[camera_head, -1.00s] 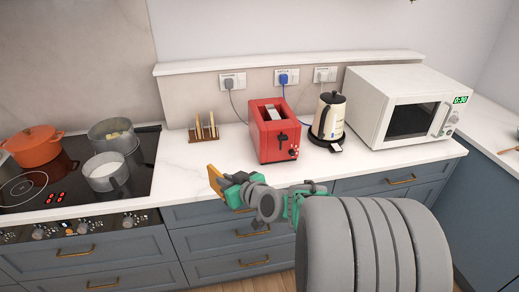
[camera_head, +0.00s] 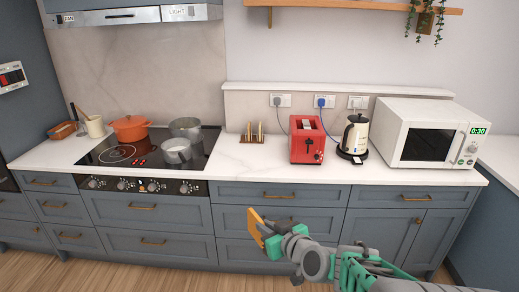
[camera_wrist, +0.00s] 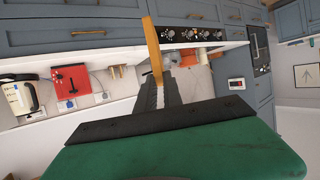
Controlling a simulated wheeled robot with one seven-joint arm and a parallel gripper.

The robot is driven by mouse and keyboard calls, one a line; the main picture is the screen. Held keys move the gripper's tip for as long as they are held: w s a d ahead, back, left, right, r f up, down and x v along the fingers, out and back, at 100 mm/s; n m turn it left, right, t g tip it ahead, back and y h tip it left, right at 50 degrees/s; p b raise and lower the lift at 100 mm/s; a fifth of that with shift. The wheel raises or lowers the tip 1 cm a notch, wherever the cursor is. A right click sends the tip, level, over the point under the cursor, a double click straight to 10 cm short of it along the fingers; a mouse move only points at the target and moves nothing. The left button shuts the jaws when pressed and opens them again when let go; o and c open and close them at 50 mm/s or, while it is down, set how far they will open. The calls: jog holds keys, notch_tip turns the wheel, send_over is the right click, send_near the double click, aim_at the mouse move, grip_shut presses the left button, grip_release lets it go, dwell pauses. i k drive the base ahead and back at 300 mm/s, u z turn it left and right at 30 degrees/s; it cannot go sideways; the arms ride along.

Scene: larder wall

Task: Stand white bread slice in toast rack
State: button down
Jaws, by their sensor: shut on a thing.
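A bread slice (camera_head: 257,226) with a golden-brown crust is held upright, seen nearly edge-on, in front of the drawers below the counter. My gripper (camera_head: 268,236) is shut on it. In the wrist view the slice (camera_wrist: 153,50) stands out beyond the dark fingers as a narrow brown strip, and its faces are mostly hidden. The toast rack (camera_head: 252,138), with a brown base and thin upright dividers, stands on the counter between the hob and the red toaster. It also shows small in the wrist view (camera_wrist: 117,72). The slice is well apart from the rack.
The red toaster (camera_head: 307,140) is close right of the rack, then a kettle (camera_head: 355,134) and a microwave (camera_head: 428,134). Pots, including an orange one (camera_head: 130,128), stand on the hob (camera_head: 112,155) at left. The counter (camera_head: 255,170) in front of the rack is clear.

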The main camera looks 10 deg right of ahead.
aim_at(255, 138)
jog(key=u, duration=1.05)
jog(key=i, duration=1.75)
jog(key=z, duration=0.9)
